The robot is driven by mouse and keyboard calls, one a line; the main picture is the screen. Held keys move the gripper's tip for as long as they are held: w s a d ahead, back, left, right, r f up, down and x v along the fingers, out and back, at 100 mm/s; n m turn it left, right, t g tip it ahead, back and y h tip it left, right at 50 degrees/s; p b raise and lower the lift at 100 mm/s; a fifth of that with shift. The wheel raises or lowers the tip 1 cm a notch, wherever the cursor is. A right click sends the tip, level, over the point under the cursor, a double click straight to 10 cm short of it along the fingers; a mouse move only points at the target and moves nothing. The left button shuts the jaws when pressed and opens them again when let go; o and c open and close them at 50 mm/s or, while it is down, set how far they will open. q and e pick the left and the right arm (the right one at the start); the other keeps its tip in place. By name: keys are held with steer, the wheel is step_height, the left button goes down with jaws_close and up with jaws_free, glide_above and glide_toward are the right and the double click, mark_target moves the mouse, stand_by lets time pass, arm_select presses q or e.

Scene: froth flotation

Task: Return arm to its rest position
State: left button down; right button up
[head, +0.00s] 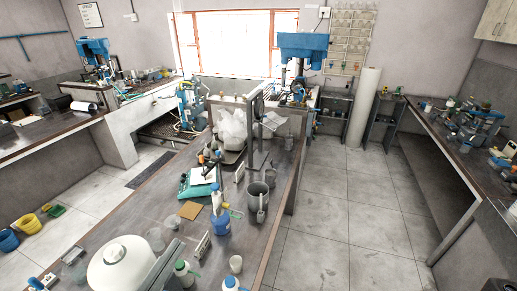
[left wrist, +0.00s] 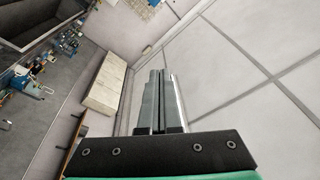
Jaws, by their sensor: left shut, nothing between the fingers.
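My left gripper (left wrist: 158,77) shows in the left wrist view. Its two grey fingers are together with nothing between them, in front of a black mounting plate with bolts. The fingers stand clear of every object, against the pale panelled surface and wall behind. In the head view I cannot make out my left gripper clearly. My right gripper is not identifiable in either view.
The head view shows a central bench (head: 130,211) with a white dome (head: 122,264), blue bottle (head: 220,222), grey metal jug (head: 257,195) and stand. A side bench (head: 455,160) is at right. The tiled floor (head: 345,215) between is clear. Pale cabinets (left wrist: 103,85) show in the wrist view.

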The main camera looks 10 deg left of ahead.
arm_select(q)
steer(key=s+d+r+t+h+p, duration=0.1)
steer(key=d+r+t, duration=0.1)
steer(key=r, duration=1)
steer(key=d+r+t+h+p, duration=0.1)
steer(key=d+r+t, duration=0.1)
steer(key=r, duration=1)
steer(key=s+a+r+n+t+y, duration=0.1)
steer(key=s+r+n+t+y, duration=0.1)
steer(key=r+n, duration=0.3)
steer(key=s+a+r+n+t+y, duration=0.2)
steer(key=r+n+y, duration=0.2)
steer(key=n, duration=0.1)
steer(key=shift+a+r+n+p, duration=0.3)
steer(key=shift+r, duration=0.05)
steer(key=shift+s, duration=0.1)
